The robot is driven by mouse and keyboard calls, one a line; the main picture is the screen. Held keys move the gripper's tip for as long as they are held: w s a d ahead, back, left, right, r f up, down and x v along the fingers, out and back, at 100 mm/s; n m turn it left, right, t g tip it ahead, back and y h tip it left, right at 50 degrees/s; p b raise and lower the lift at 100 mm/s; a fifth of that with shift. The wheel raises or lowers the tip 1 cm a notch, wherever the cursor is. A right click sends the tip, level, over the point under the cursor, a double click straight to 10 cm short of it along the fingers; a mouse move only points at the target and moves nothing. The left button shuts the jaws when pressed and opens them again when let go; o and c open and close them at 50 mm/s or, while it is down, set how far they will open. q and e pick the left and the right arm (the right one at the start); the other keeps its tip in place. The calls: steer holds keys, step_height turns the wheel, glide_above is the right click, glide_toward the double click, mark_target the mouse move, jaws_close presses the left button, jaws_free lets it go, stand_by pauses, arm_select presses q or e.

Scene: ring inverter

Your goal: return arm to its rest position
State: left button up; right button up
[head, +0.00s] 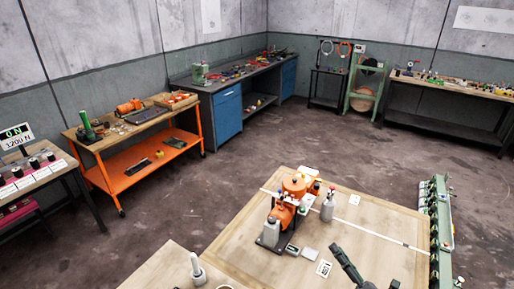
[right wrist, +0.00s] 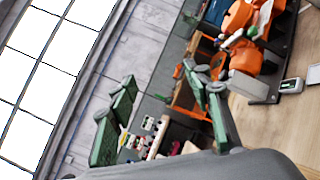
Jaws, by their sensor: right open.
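My right gripper (head: 366,270) shows at the bottom edge of the head view, dark, over the near right part of the wooden table (head: 384,206). In the right wrist view its two green fingers (right wrist: 160,75) stand wide apart with nothing between them. The orange machine (head: 293,186) on the table is to the left of and beyond the gripper, apart from it. It also shows at the upper right of the right wrist view (right wrist: 238,18). My left gripper is not in view.
A grey bottle (head: 327,208) stands beside the machine, and a white label card (head: 324,269) lies near the gripper. A green rack (head: 436,225) runs along the table's right edge. A white bottle (head: 197,271) stands at the lower left. Open floor (head: 235,165) lies beyond the table.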

steer(key=s+d+f+m+h, duration=0.2)
steer(key=d+m+h, duration=0.4)
steer(key=d+m, duration=0.15)
steer(key=s+d+f+m+h, duration=0.2)
steer(key=d+m+h, duration=0.35)
steer(key=m, duration=0.35)
steer(key=s+d+f+m+g+h, duration=0.2)
steer(key=s+d+f+m+g, duration=0.35)
steer(key=f, duration=0.35)
steer(key=s+a+f+m+g+y, duration=0.2)
steer(key=s+a+f+m+g, duration=0.25)
steer(key=s+f, duration=0.55)
steer(key=s+a+f+m+g+y, duration=0.4)
steer(key=s+f, duration=0.4)
steer(key=s, duration=0.4)
step_height(320, 180, down, 28)
steer(key=s+a+n+g, duration=0.1)
steer(key=s+a+g, duration=0.1)
steer(key=s+f+g, duration=0.1)
steer(key=s+f, duration=1.6)
steer(key=s, duration=0.1)
steer(key=shift+s+a+f+n+h, duration=0.15)
steer(key=shift+a+f+n+h, duration=0.15)
steer(key=shift+n+h, duration=0.05)
